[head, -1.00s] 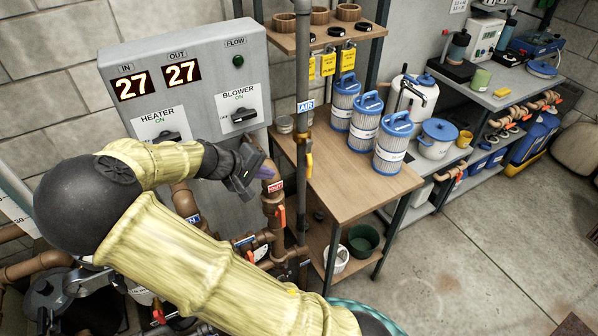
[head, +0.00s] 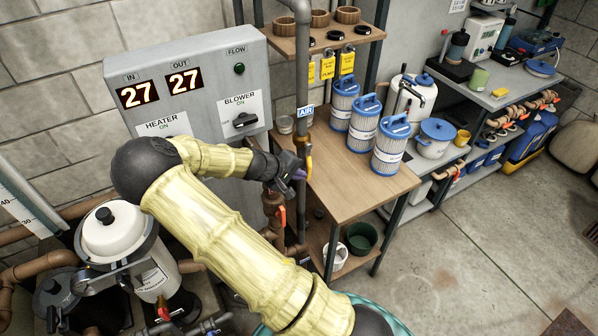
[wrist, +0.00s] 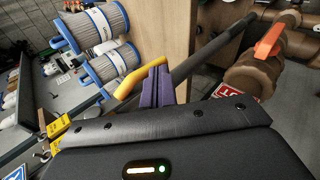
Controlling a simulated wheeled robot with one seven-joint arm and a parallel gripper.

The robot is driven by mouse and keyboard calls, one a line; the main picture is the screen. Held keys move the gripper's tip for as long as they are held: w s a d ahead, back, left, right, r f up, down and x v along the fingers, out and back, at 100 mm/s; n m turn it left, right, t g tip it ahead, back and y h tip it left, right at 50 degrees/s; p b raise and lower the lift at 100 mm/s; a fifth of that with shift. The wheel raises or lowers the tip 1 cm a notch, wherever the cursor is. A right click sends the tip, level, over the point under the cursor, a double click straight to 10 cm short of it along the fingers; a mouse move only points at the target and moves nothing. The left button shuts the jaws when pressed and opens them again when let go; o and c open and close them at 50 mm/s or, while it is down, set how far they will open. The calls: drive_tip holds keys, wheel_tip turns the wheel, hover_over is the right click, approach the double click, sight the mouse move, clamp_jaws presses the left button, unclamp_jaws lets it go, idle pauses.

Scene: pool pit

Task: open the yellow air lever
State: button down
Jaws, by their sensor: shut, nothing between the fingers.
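The yellow air lever (head: 309,162) is on the grey vertical pipe (head: 303,65), below the blue AIR label (head: 306,111). In the head view it hangs down along the pipe, partly hidden by my gripper. In the wrist view the lever (wrist: 135,80) shows its bent yellow handle just left of my purple fingertips. My gripper (head: 301,174) is shut and empty, with its fingertips (wrist: 157,86) right beside the lever. I cannot tell whether they touch it.
An orange-red handle (wrist: 270,40) on a brown pipe fitting is close by on the right in the wrist view. A wooden shelf unit (head: 350,190) with blue-capped filter cartridges (head: 363,125) stands just right of the pipe. The grey control box (head: 215,75) is to the left.

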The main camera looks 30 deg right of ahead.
drive_tip(key=shift+d+f+b, duration=0.15)
drive_tip(key=shift+d+b, duration=0.3)
drive_tip(key=shift+d, duration=0.25)
drive_tip(key=shift+a, duration=0.1)
drive_tip(key=s+a+r+b, duration=0.1)
drive_tip(key=a+r, duration=0.5)
drive_tip(key=a, duration=0.6)
drive_tip(key=shift+s+b, duration=0.3)
drive_tip(key=shift+s, duration=0.4)
